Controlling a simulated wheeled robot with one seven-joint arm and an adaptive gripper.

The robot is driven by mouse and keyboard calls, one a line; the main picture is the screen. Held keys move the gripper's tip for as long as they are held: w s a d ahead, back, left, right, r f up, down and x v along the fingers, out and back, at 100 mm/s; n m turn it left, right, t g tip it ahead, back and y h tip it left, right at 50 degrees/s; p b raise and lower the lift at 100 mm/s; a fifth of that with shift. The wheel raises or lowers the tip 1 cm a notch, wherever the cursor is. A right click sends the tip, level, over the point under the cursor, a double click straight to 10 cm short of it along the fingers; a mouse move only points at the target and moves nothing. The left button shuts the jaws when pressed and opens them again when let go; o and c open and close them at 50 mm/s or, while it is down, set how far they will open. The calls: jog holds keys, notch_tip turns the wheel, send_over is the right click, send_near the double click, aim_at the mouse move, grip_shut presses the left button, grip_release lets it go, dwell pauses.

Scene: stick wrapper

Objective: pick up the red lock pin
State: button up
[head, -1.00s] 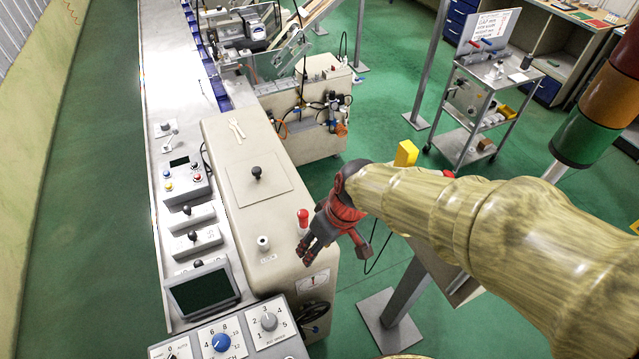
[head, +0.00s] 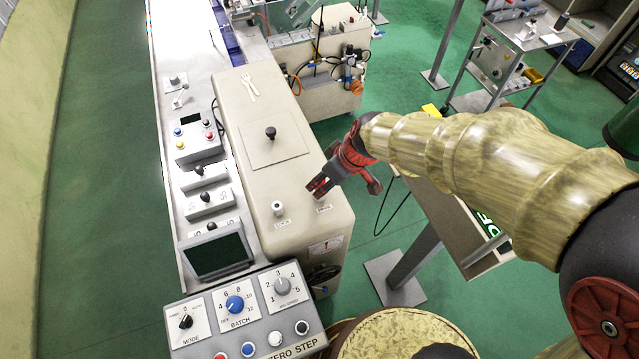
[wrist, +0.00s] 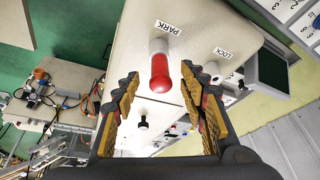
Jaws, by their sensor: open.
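The red lock pin (wrist: 160,74) shows in the wrist view, standing in a pale collar beside the PARK label on the cream machine housing (head: 250,115). Its rounded red end points toward the wrist camera. My gripper (wrist: 162,78) is open, with one finger on each side of the pin in the picture. I see no finger touching it. In the head view my gripper (head: 319,187) is over the right edge of the housing top and hides the pin.
A pale collar (head: 278,208) by the LOCK label stands left of my gripper in the head view. A black knob (head: 270,133) rises from a plate farther back. A control box (head: 240,312) with dials and a dark screen (head: 216,255) are at the near left.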

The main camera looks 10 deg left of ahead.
jog(key=x, duration=0.3)
jog(key=shift+w+a+f, duration=0.1)
jog(key=shift+a+f, duration=0.15)
jog(key=shift+f, duration=0.05)
jog(key=shift+c, duration=0.9)
grip_shut()
